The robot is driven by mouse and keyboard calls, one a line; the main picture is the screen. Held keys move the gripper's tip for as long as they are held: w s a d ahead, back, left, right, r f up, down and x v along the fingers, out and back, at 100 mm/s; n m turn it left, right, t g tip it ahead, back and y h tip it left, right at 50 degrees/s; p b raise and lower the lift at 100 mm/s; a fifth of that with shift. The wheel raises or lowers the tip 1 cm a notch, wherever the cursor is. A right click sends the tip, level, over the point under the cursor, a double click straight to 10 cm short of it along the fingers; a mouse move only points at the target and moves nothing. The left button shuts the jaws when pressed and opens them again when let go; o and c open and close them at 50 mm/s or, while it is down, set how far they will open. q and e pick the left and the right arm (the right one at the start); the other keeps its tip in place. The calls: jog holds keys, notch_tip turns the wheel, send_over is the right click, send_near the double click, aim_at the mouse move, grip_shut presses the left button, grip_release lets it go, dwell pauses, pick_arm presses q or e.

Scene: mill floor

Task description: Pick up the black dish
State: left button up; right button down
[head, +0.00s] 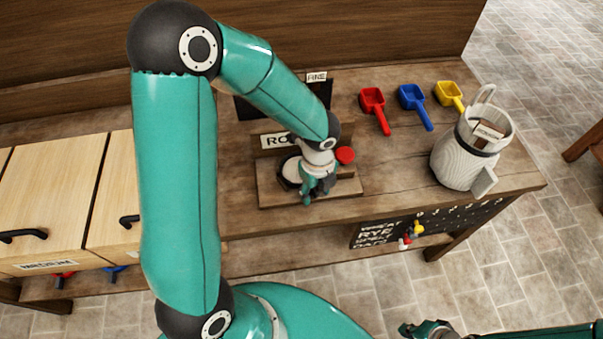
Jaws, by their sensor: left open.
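A black dish (284,181) lies on a wooden board (275,200) on the bench. It is largely hidden by my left arm and gripper; its dark rim shows at the left, around something pale. My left gripper (307,197) points down over the board, just right of the dish's visible rim. It is open; I cannot tell whether it touches the dish. My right gripper (408,330) is low at the bottom edge of the view, away from the bench, and its fingers are too unclear to judge.
A red round knob (345,155) is close to the right of my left gripper. Red (372,98), blue (411,97) and yellow (448,92) scoops lie behind. A pale ribbed jug (462,158) stands at the right. Wooden bins (50,205) are at the left. Bench front right is clear.

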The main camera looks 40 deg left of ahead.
pick_arm(q)
grip_shut()
jog(key=shift+r, duration=0.2)
dwell(0.3)
